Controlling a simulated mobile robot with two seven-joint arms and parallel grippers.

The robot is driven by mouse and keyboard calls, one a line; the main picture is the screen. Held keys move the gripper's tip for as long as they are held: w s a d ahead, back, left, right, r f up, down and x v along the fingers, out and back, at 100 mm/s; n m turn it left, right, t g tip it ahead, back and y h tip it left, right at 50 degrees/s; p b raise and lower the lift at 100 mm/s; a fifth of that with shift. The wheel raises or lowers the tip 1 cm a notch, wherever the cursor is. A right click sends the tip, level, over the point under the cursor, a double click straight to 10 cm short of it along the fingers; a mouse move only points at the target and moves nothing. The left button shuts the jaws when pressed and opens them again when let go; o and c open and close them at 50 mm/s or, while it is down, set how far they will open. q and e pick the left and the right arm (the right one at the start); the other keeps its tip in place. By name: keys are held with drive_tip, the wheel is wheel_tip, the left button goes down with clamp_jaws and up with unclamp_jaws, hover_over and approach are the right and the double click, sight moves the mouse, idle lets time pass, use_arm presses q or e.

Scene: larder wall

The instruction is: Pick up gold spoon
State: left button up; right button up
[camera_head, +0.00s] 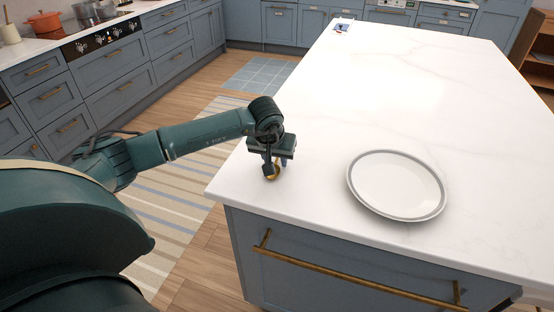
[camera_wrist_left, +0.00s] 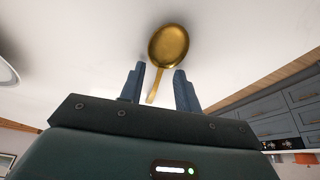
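The gold spoon lies on the white marble island top near its left corner. In the left wrist view the spoon (camera_wrist_left: 168,48) has its bowl beyond the fingertips and its handle running back between the fingers. In the head view only a bit of the gold spoon (camera_head: 272,174) shows under my left gripper (camera_head: 271,165), which points down over it. In the wrist view my left gripper (camera_wrist_left: 158,78) is open, with a finger on each side of the handle and visible gaps. I cannot tell how high the fingertips are above the top. My right gripper is not in view.
A white plate (camera_head: 398,184) with a grey rim sits on the island top (camera_head: 320,130) to the right of my left gripper. The island's left edge is close to the gripper. A small card-like item (camera_head: 342,26) lies at the far end. The middle is clear.

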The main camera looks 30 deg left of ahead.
use_arm(q)
clamp_jaws()
idle(0.5)
